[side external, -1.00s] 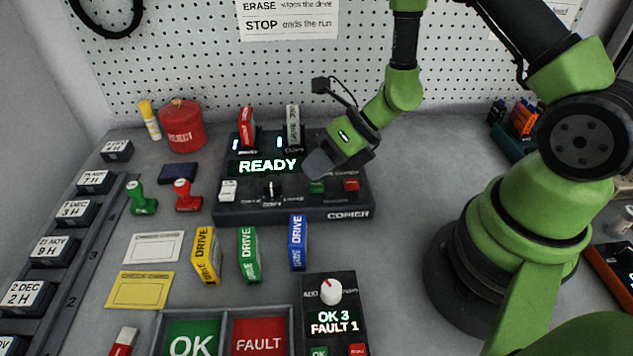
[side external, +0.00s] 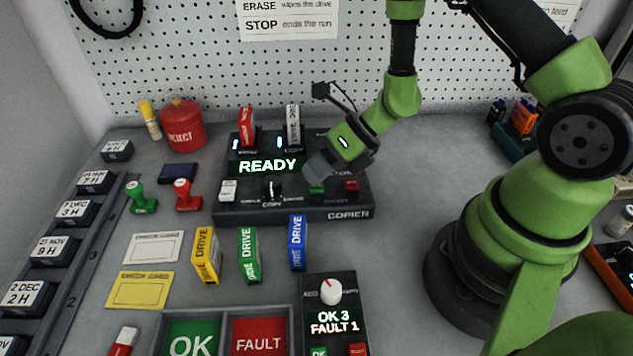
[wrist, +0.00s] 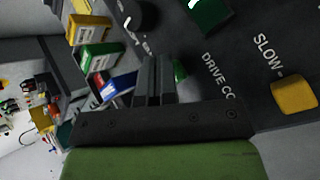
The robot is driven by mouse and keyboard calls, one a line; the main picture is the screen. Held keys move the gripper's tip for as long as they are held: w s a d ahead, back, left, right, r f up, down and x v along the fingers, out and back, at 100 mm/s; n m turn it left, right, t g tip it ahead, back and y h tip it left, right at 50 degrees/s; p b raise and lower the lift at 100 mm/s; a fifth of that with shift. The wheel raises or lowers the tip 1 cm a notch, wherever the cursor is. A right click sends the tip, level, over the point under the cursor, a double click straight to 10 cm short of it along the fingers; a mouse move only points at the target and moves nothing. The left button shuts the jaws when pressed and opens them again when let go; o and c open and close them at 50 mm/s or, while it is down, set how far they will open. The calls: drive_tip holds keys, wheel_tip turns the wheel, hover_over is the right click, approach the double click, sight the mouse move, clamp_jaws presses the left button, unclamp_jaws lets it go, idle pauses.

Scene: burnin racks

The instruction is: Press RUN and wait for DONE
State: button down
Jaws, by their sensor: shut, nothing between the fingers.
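The dark copier (side external: 285,213) stands at the back of the bench with two drives upright in its slots. Its display (side external: 264,166) reads READY. A green button (side external: 316,188) and a red button (side external: 351,185) sit on its right side; the labels beside them are too small to read. My gripper (side external: 318,172) is shut and empty, pointing down just over the green button. Whether its tips touch the button I cannot tell. In the wrist view the shut fingers (wrist: 153,82) partly hide a green button (wrist: 179,71).
Yellow (side external: 206,256), green (side external: 249,255) and blue (side external: 297,243) drives stand in front of the copier. A counter box (side external: 335,325) reads OK 3, FAULT 1. OK and FAULT trays (side external: 226,312) lie at the front. A red reject can (side external: 182,125) stands at back left.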

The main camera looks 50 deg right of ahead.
drive_tip(key=shift+f, duration=0.15)
idle(0.5)
drive_tip(key=shift+r, duration=0.85)
drive_tip(key=shift+r, duration=2.55)
